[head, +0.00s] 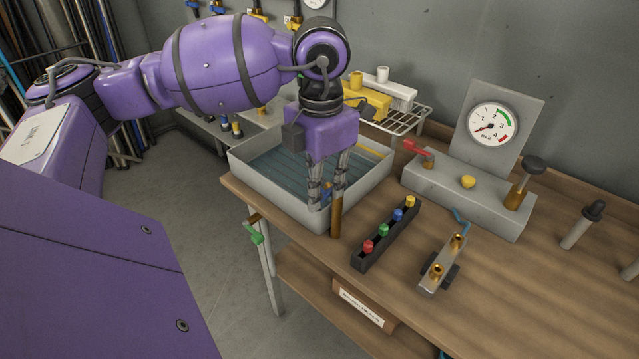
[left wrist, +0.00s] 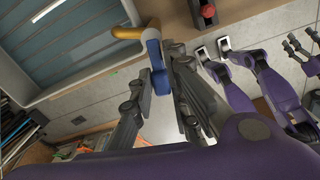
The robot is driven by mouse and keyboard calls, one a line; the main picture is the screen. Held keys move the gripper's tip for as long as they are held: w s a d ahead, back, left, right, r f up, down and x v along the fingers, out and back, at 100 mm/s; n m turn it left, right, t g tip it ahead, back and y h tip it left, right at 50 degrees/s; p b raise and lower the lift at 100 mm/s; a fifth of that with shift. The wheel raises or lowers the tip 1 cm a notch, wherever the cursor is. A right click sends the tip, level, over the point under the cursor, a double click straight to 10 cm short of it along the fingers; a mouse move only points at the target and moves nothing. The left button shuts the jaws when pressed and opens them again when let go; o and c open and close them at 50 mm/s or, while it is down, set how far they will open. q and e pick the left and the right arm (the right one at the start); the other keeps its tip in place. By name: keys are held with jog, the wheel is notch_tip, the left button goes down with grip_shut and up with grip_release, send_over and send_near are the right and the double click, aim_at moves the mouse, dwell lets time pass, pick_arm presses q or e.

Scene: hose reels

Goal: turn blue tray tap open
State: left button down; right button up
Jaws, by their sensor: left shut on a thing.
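The blue tray tap is a brass pipe at the front corner of the grey tray (head: 262,179), with a blue handle (head: 326,190). The brass part (head: 336,217) stands upright just right of my fingers in the head view. In the left wrist view the blue handle (left wrist: 154,52) sits at the end of the bent brass pipe (left wrist: 130,33). My left gripper (head: 325,197) points down at the tap, its fingers closed on the blue handle. My right gripper cannot be made out.
A black rack (head: 375,247) with coloured knobs and a small metal block (head: 440,265) with brass fittings stand right of the tap. A pressure gauge (head: 493,123) and a grey manifold (head: 470,195) stand behind. A green-handled tap (head: 254,233) hangs at the bench's left side.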

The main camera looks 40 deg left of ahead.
dwell(0.3)
pick_arm(q)
jog(key=c, duration=1.7)
grip_release()
notch_tip(320, 180, up, 12)
jog(key=shift+f, duration=0.1)
